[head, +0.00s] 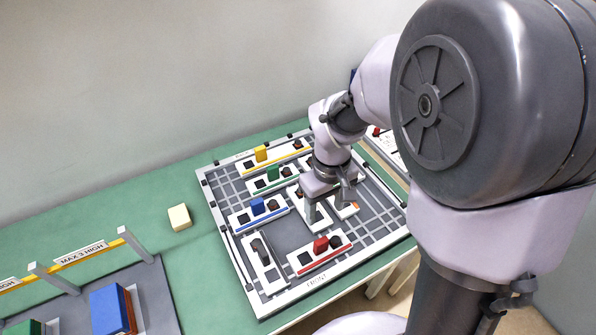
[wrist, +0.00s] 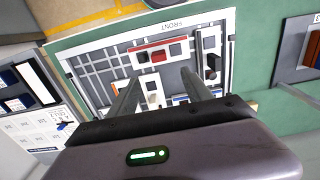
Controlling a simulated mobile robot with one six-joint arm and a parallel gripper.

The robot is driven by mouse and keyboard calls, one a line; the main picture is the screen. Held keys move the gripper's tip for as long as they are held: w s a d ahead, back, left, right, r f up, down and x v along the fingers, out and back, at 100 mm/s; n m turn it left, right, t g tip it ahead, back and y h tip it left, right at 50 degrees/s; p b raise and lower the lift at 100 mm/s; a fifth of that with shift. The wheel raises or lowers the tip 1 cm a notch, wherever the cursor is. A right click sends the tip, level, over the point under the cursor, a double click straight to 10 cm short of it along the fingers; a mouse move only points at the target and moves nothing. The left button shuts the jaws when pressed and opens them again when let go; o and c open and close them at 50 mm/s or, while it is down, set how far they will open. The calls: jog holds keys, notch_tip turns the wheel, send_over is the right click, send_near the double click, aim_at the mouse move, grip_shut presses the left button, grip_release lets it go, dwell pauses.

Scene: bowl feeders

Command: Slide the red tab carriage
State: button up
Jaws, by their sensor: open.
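The red tab carriage (head: 320,256) is a white block with a red stripe, a red tab (head: 321,245) and dark sockets. It lies near the FRONT edge of the white-framed grid board (head: 222,215). In the wrist view, the red carriage (wrist: 159,56) lies beyond my fingertips, close to the FRONT label. My gripper (head: 330,208) is open and points down over the board's middle, behind the red carriage and apart from it. In the wrist view my gripper (wrist: 161,82) shows its two fingers spread. The fingers partly hide nearby carriages.
Yellow (head: 261,153), green (head: 273,173) and blue (head: 257,206) tab carriages lie farther back. A grey-tab carriage (head: 261,250) stands left of the red one. Grey floor is bare between them.

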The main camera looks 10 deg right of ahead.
aim_at(322, 241)
notch_tip(322, 241, down, 17)
jog(key=b, duration=0.6)
jog(key=shift+w+d+r, duration=0.1)
jog(key=shift+d+r, duration=0.05)
grip_shut()
dwell(0.8)
